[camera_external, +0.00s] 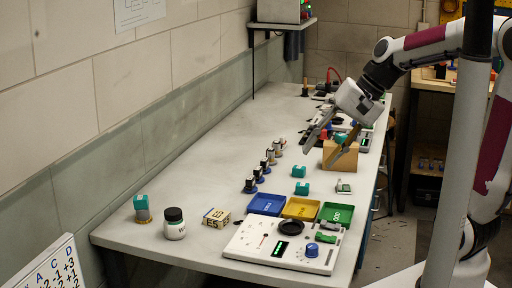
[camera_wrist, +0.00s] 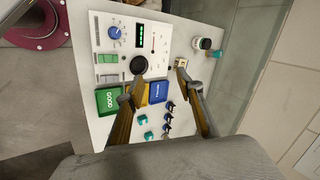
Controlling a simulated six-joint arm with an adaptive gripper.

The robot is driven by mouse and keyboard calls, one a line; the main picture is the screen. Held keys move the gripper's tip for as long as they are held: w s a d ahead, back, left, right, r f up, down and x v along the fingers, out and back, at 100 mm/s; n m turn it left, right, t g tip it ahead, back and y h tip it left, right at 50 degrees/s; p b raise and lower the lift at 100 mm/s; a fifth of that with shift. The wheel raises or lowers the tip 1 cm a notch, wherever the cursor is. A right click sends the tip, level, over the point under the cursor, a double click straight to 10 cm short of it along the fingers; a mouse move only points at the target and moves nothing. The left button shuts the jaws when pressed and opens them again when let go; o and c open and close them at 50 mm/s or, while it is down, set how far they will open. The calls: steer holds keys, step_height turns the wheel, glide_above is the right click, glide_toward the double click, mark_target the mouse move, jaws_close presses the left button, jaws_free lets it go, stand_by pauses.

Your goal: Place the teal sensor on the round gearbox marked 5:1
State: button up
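Two loose teal sensors, a nearer one (camera_external: 302,188) and a farther one (camera_external: 299,171), lie on the bench behind the trays. They also show in the wrist view (camera_wrist: 142,119) (camera_wrist: 148,135). Another teal block (camera_external: 141,202) sits on top of a grey-brown cylinder at the near left. A row of small upright motors with dark and blue parts (camera_external: 250,185) runs along the bench left of the loose sensors. No 5:1 marking is readable, so I cannot tell which is the named gearbox. My gripper (camera_external: 319,158) is open and empty, above the bench beyond the loose sensors.
Blue (camera_external: 266,204), yellow (camera_external: 300,208) and green (camera_external: 336,212) trays stand behind a white panel (camera_external: 255,241). A white jar (camera_external: 174,228) and a small box (camera_external: 216,217) stand nearer left. A cardboard box (camera_external: 345,156) stands behind my gripper.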

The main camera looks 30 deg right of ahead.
steer(key=s+d+f+n+t+h, duration=0.1)
steer(key=s+d+n+h, duration=0.4)
steer(key=s+d, duration=0.6)
steer(key=d+t, duration=0.1)
steer(key=d, duration=0.2)
steer(key=shift+s+d+f, duration=0.25)
steer(key=shift+d+f, duration=0.05)
steer(key=shift+d, duration=0.05)
